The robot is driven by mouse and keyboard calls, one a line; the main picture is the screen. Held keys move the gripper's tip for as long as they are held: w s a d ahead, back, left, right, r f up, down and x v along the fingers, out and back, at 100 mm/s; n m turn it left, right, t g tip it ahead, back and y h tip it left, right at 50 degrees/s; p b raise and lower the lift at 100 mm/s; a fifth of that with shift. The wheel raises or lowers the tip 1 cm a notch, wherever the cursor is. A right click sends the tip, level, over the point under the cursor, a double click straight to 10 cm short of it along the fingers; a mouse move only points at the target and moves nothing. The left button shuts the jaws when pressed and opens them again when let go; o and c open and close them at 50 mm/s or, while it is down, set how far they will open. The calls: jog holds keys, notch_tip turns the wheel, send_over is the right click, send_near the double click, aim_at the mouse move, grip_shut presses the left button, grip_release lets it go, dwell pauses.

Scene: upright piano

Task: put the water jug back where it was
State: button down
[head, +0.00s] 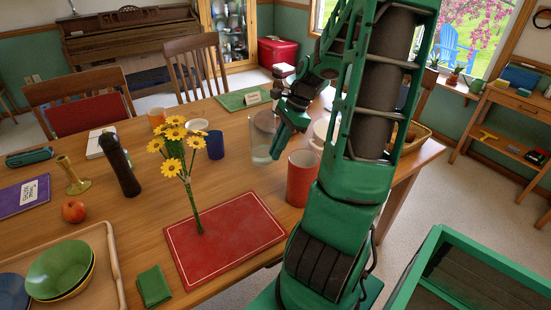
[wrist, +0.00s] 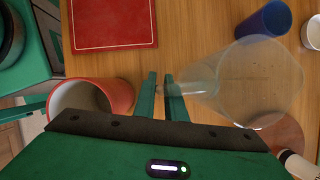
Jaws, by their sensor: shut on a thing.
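The water jug is clear and see-through; in the head view (head: 261,148) it is upright at the table's middle right, partly hidden by my arm. In the wrist view the jug (wrist: 250,75) is right of the fingers, its wide rim toward the right. My gripper (head: 276,150) is beside the jug, and in the wrist view its two green fingers (wrist: 163,85) are shut on the jug's handle side. The handle is hard to make out. I cannot tell whether the jug's base touches the table.
A red cup (head: 301,178) stands close to my gripper. A blue cup (head: 215,145) is left of the jug. A reddish-brown disc (wrist: 285,135) lies near the jug's rim.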

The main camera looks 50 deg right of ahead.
jog(key=shift+f, duration=1.95)
jog(key=c, duration=1.8)
grip_release()
